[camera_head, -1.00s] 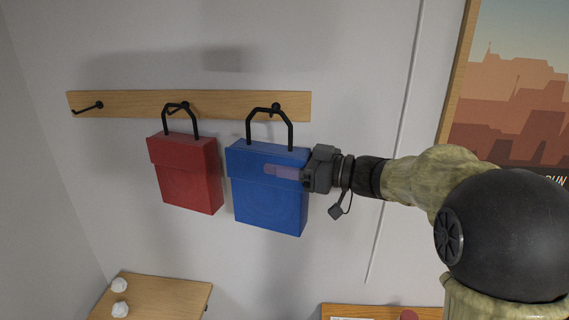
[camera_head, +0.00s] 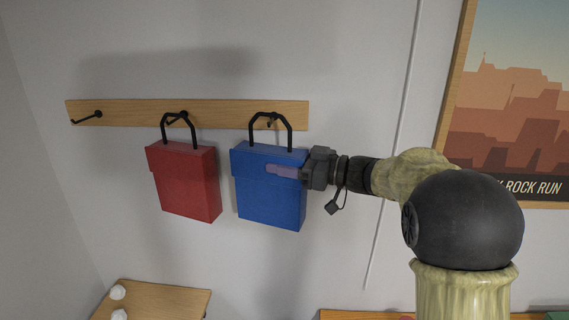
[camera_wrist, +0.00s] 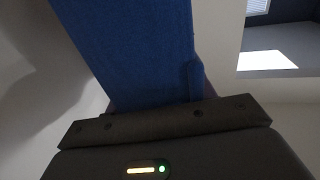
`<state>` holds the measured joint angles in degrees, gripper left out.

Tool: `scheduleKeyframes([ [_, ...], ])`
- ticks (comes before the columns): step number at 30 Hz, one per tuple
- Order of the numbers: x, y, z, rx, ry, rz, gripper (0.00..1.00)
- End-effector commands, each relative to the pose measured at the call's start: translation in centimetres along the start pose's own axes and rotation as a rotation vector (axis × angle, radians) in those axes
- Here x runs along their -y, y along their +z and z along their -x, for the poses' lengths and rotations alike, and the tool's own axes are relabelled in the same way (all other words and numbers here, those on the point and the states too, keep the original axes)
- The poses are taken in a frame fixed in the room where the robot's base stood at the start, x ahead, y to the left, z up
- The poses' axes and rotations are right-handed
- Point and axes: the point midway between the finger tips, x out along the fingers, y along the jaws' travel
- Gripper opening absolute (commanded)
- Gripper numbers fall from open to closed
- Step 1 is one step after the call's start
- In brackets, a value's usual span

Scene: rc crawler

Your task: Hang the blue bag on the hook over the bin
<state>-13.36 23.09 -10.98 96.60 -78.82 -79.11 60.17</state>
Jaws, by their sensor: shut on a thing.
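The blue bag (camera_head: 270,200) hangs upright against the wall, its black handle arched up in front of the wooden rail. My gripper (camera_head: 284,171) is shut on the blue bag near its upper right side. A hook (camera_head: 271,122) on the rail shows inside the handle loop, below its top; I cannot tell whether they touch. The rail's left hook (camera_head: 88,117) is empty. In the wrist view the blue bag (camera_wrist: 130,50) fills the space past my gripper; the fingertips are hidden. I cannot make out a bin in either view.
A red bag (camera_head: 185,185) hangs from the middle hook, close left of the blue bag. The wooden rail (camera_head: 225,113) runs along the wall. A wooden top (camera_head: 165,300) with white lumps (camera_head: 118,292) is at lower left. A framed picture (camera_head: 510,120) hangs at right.

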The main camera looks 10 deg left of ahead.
Motion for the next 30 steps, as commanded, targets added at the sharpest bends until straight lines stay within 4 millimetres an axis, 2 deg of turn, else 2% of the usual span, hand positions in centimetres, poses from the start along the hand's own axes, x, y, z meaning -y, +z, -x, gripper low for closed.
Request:
scheduleKeyframes([
  [14, -2.0, 0.6, -0.5, -0.001, 0.001, 0.000, 0.08],
  [30, -2.1, 0.9, -0.6, -0.001, 0.000, 0.001, 0.08],
])
